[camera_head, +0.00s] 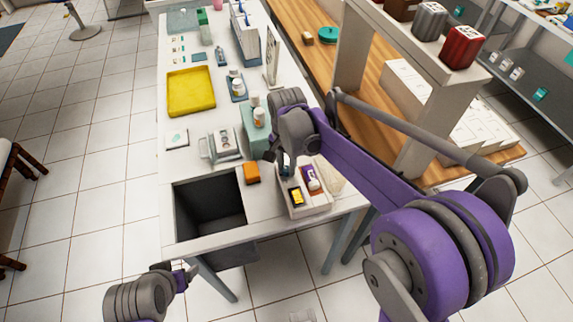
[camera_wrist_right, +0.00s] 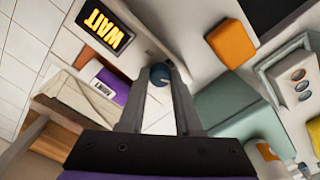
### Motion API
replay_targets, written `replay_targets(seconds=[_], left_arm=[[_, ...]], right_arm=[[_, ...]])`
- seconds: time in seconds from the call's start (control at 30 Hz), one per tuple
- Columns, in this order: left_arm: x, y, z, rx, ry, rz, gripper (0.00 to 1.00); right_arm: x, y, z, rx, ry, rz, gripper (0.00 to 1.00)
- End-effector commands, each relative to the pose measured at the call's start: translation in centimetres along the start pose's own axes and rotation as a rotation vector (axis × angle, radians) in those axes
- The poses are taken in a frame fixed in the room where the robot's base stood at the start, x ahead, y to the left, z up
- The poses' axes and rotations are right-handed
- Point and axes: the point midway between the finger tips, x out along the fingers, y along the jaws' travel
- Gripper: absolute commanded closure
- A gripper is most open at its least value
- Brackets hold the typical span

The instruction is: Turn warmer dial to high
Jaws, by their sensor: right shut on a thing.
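The warmer (camera_head: 322,208) is a pale box at the near right corner of the white table, with a lit display (camera_head: 297,196). In the right wrist view the display (camera_wrist_right: 104,29) reads WAIT in yellow on black. A small dark blue round dial (camera_wrist_right: 160,74) sits between the fingertips of my right gripper (camera_wrist_right: 158,78), which is shut on it. In the head view my right gripper (camera_head: 285,168) reaches down at the warmer's back left, and the arm hides part of it. My left gripper (camera_head: 188,273) hangs low, left of the table's front edge; its finger gap is unclear.
An orange block (camera_head: 252,173) lies left of the warmer. A dark open bin (camera_head: 210,208) is set in the table's near left. A teal device (camera_head: 254,137) stands behind the orange block. A yellow tray (camera_head: 191,92) lies further back. A wooden counter with a raised shelf is at right.

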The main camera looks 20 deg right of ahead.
Motion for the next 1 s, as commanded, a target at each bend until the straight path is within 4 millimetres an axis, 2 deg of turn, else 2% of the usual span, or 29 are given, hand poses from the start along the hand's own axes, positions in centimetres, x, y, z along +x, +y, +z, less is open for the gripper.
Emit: replay_targets(seconds=[0.67,0.7,0.83,1.0], left_arm=[[0.00,0.00,-0.01,0.000,0.000,0.000,0.24],[0.00,0.00,0.00,0.000,0.000,0.000,0.24],[0.00,0.00,0.00,0.000,0.000,0.000,0.24],[0.00,0.00,0.00,0.000,0.000,0.000,0.24]], right_arm=[[-0.03,-0.02,-0.03,0.057,0.000,-0.001,1.00],[-0.03,-0.02,-0.03,0.057,0.000,-0.001,0.60],[-0.02,-0.01,-0.02,0.057,0.000,0.000,0.37],[-0.01,-0.01,-0.01,0.056,0.000,0.000,0.37]])
